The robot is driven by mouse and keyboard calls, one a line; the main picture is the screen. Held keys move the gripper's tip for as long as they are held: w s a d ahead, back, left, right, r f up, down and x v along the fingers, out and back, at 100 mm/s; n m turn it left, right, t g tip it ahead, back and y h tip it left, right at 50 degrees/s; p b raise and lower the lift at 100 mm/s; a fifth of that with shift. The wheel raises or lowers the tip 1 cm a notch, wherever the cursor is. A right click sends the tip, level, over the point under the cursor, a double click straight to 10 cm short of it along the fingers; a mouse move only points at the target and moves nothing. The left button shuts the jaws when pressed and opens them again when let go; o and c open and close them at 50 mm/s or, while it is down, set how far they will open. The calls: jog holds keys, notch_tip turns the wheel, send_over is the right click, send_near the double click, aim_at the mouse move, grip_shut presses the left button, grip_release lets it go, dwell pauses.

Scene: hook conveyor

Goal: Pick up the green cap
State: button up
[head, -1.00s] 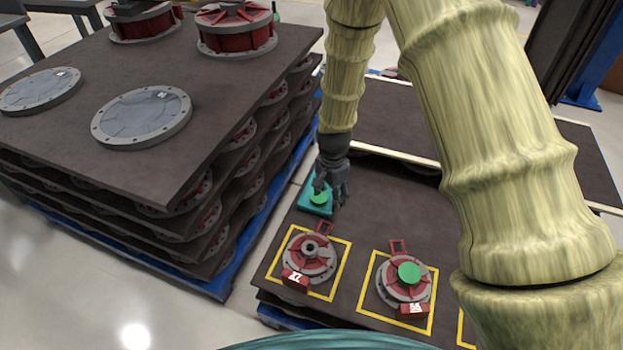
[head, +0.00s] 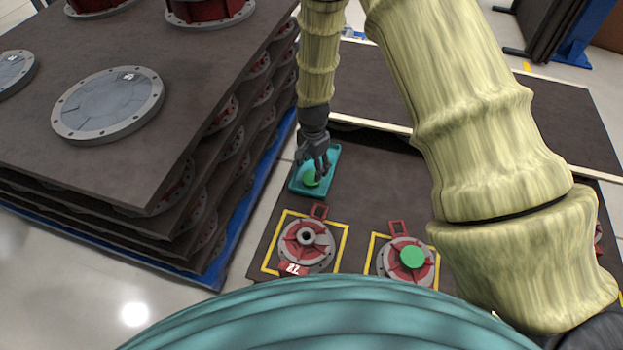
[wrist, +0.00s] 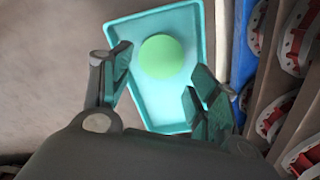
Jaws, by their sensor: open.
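A round green cap (head: 311,178) lies in a teal tray (head: 329,165) on the dark table. In the wrist view the cap (wrist: 161,56) lies in the upper middle of the tray (wrist: 128,27). My gripper (head: 317,165) is open and empty above the tray, its fingers pointing down and partly covering the cap in the head view. In the wrist view my gripper (wrist: 158,84) has one finger on each side of the tray's middle, with the cap just beyond the fingertips. A second green cap (head: 413,257) sits on the right red fixture.
Two red and grey round fixtures, the left one (head: 306,244) with an open centre, stand in yellow squares near me. A tall stack of dark boards (head: 190,130) rises close to the left of the tray. The table right of the tray is clear.

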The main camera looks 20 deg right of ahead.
aim_at(312, 177)
notch_tip(312, 177, down, 5)
jog(key=shift+a+f+b, duration=0.1)
jog(key=shift+b, duration=0.6)
jog(key=shift+c, duration=0.2)
jog(key=c, duration=0.4)
jog(key=shift+o, duration=0.2)
